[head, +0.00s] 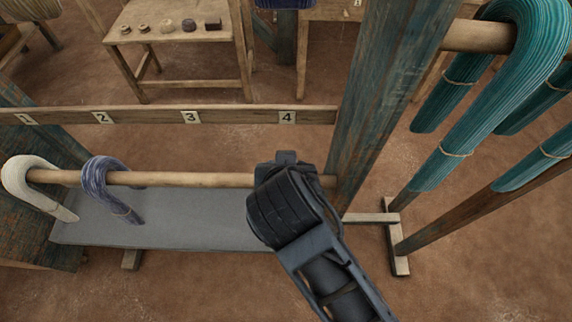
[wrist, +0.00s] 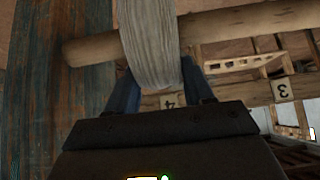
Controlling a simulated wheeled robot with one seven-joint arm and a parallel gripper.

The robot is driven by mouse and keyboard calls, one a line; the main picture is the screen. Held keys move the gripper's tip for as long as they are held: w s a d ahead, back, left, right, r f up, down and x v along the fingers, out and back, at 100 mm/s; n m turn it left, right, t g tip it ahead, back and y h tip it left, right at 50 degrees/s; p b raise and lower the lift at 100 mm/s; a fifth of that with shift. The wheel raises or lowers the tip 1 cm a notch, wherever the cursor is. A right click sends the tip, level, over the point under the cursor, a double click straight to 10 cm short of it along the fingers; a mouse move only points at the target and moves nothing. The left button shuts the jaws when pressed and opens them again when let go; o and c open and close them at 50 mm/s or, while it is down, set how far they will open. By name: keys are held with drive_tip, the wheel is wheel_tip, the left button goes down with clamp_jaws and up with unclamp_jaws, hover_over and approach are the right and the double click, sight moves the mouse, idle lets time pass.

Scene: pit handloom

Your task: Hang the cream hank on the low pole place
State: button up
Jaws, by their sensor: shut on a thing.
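My gripper (head: 286,162) is at the right end of the low pole (head: 215,180), below the number 4 label (head: 288,117). In the wrist view its blue-grey fingers (wrist: 160,85) are shut on a pale cream hank (wrist: 150,42). That hank crosses in front of the pole (wrist: 230,28); whether it loops over the pole or only lies beside it I cannot tell. In the head view my wrist hides it. Another cream hank (head: 30,178) hangs at the pole's left end. A blue-violet hank (head: 100,185) hangs to its right, near number 2.
A numbered rail (head: 150,114) runs behind the pole. A blue-worn post (head: 375,110) stands close right of my gripper. Teal hanks (head: 480,110) hang farther right. A grey board (head: 190,222) lies below the pole. A small table (head: 180,30) stands behind. The pole's middle is bare.

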drive_tip(key=o, duration=1.5)
wheel_tip(320, 180, up, 6)
drive_tip(key=p, duration=0.5)
drive_tip(key=shift+p, duration=0.4)
